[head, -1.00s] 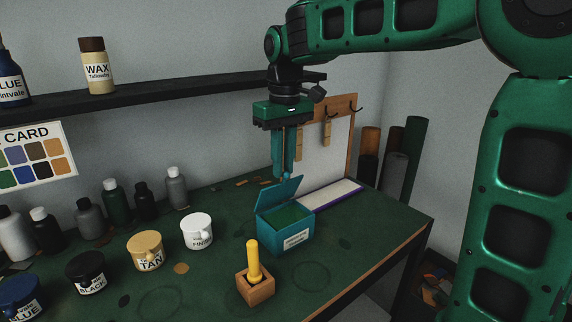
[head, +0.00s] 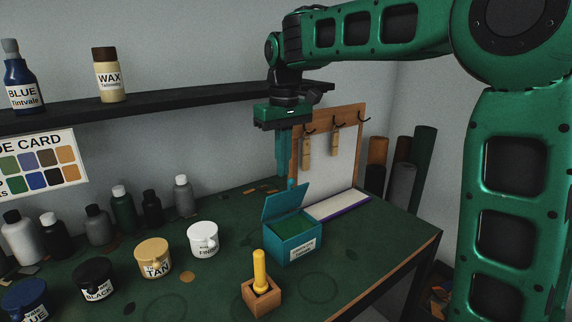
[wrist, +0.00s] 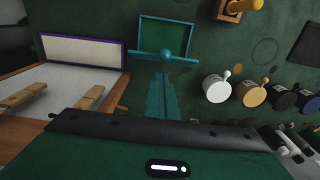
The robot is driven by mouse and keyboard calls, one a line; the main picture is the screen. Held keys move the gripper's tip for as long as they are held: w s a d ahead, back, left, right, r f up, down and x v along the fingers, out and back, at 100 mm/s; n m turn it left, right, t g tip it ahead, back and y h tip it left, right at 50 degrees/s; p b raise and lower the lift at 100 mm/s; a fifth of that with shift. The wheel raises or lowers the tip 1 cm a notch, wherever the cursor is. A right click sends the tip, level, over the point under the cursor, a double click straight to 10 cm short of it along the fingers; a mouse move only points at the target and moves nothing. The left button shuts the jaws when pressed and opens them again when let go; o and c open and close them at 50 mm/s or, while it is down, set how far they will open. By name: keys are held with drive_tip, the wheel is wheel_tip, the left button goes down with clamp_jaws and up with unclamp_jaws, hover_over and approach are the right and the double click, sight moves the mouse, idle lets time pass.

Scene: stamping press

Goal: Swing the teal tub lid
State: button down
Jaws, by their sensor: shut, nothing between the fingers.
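The teal tub (head: 292,247) stands on the green bench with a white label on its front. Its teal lid (head: 285,200) is swung up and leans back steeply, leaving the green inside visible. The tub also shows at the top of the wrist view (wrist: 143,35), where the lid (wrist: 140,52) appears nearly edge-on with its round knob in the middle. My gripper (head: 282,174) has its teal fingers together, pointing down, empty, just behind and above the raised lid. In the wrist view the fingertips (wrist: 163,75) are close to the knob; I cannot tell whether they touch.
A wooden block with a yellow handle (head: 260,272) stands in front of the tub. White (head: 203,238), tan (head: 153,257) and black (head: 95,279) pots stand left. A purple-edged white pad (head: 338,205) lies right; a hook board (head: 333,150) stands behind.

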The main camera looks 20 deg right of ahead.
drive_tip(key=shift+w+a+r, duration=0.1)
drive_tip(key=shift+w+a, duration=0.1)
drive_tip(key=shift+w, duration=0.35)
drive_tip(key=shift+w+a+r, duration=0.15)
drive_tip(key=shift+w+a, duration=0.05)
drive_tip(key=shift+w, duration=0.35)
drive_tip(key=shift+w+a+r, duration=0.1)
drive_tip(key=shift+w+a, duration=0.1)
drive_tip(key=shift+w, duration=0.35)
drive_tip(key=c, duration=2.5)
unclamp_jaws()
drive_tip(key=shift+c, duration=0.2)
drive_tip(key=o, duration=0.5)
drive_tip(key=shift+r, duration=0.1)
